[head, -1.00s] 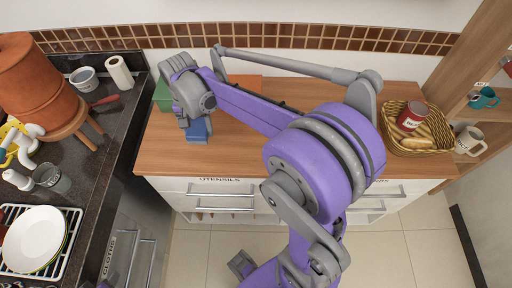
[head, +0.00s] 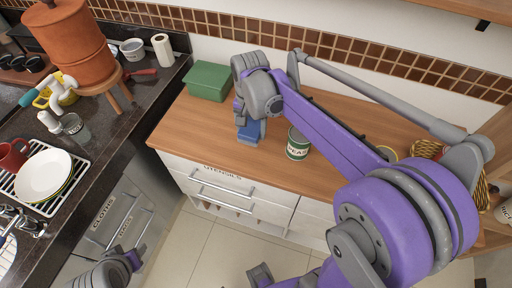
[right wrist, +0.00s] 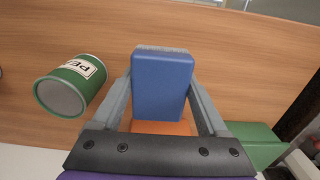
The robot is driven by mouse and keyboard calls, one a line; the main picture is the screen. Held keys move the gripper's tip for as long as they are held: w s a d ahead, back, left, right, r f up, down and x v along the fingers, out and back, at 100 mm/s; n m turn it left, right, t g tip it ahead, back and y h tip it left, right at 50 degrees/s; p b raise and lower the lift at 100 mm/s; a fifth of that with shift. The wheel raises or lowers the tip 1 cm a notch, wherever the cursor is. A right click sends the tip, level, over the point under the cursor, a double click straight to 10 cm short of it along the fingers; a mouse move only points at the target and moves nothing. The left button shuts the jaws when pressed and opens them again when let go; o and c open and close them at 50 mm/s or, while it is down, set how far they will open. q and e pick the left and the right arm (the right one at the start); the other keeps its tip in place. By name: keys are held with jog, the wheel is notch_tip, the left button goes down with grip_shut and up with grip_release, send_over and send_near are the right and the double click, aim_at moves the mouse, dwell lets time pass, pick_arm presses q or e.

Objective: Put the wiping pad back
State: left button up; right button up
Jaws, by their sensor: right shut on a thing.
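The wiping pad (head: 251,131) is a blue block with a grey face. In the right wrist view the pad (right wrist: 162,85) sits between the two fingers of my right gripper (right wrist: 161,100), which is shut on it. In the head view my right gripper (head: 248,119) holds it low over the wooden counter, near the front edge; I cannot tell whether it touches the wood.
A green box (head: 208,81) stands at the counter's back left. A green-labelled can (head: 298,145) stands just right of the pad. The wooden counter (head: 182,125) is clear left of the pad. The dark sink counter (head: 120,110) lies further left, with plates and a clay pot.

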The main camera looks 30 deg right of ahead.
aim_at(251, 151)
notch_tip(251, 151, down, 4)
jog(key=shift+w+a+r, duration=0.1)
jog(key=shift+f, duration=2.15)
jog(key=shift+f, duration=0.1)
jog(key=o, duration=1)
jog(key=shift+f+b, duration=0.1)
jog(key=shift+b, duration=0.25)
jog(key=o, duration=0.3)
